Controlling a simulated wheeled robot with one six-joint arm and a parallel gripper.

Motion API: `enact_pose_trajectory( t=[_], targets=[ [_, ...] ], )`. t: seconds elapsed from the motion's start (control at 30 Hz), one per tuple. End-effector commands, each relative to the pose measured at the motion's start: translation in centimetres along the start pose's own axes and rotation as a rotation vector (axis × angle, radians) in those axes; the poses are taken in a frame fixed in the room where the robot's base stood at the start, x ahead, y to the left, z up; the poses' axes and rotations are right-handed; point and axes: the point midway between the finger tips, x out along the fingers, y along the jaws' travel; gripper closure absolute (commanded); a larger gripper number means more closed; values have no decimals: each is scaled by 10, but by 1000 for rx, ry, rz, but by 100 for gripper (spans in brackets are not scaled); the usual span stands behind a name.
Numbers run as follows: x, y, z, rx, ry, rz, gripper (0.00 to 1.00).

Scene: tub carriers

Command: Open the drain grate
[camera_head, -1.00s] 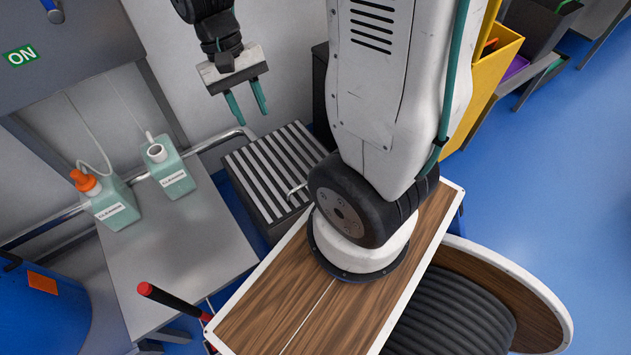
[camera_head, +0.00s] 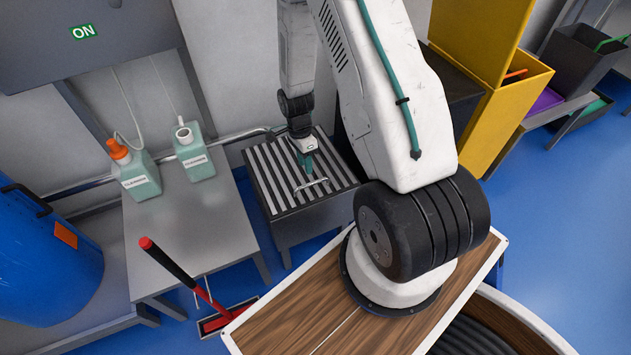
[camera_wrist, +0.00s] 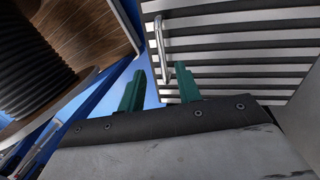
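The drain grate (camera_head: 275,170) is a panel of light bars over dark gaps, lying flat on top of a grey box-like stand (camera_head: 308,220). It also shows in the wrist view (camera_wrist: 240,45). A thin metal handle (camera_head: 313,186) is on its near side. In the wrist view the handle (camera_wrist: 160,45) reaches toward the space between my green fingers, nearer the right one. My gripper (camera_head: 304,165) is low over the grate beside the handle. In the wrist view my gripper (camera_wrist: 158,78) has its fingers apart, with nothing clamped. Contact with the handle cannot be told.
A metal table (camera_head: 185,245) with two cleaner bottles (camera_head: 137,175) (camera_head: 195,158) stands left of the grate. A yellow bin (camera_head: 495,95) is to the right, and a pipe (camera_head: 235,137) runs along the wall behind.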

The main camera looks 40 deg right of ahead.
Motion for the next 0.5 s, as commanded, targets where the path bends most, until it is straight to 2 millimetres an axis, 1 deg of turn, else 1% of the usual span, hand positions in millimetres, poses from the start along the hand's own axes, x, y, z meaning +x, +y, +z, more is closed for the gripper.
enact_pose_trajectory(
  t=[0.03, 0.17, 0.5],
  targets=[
    [0, -1, -5, 34, -1, -7, 66],
    [8, -1, -11, 74, -3, -6, 66],
    [60, 0, -11, 71, -4, -4, 66]
  ],
)
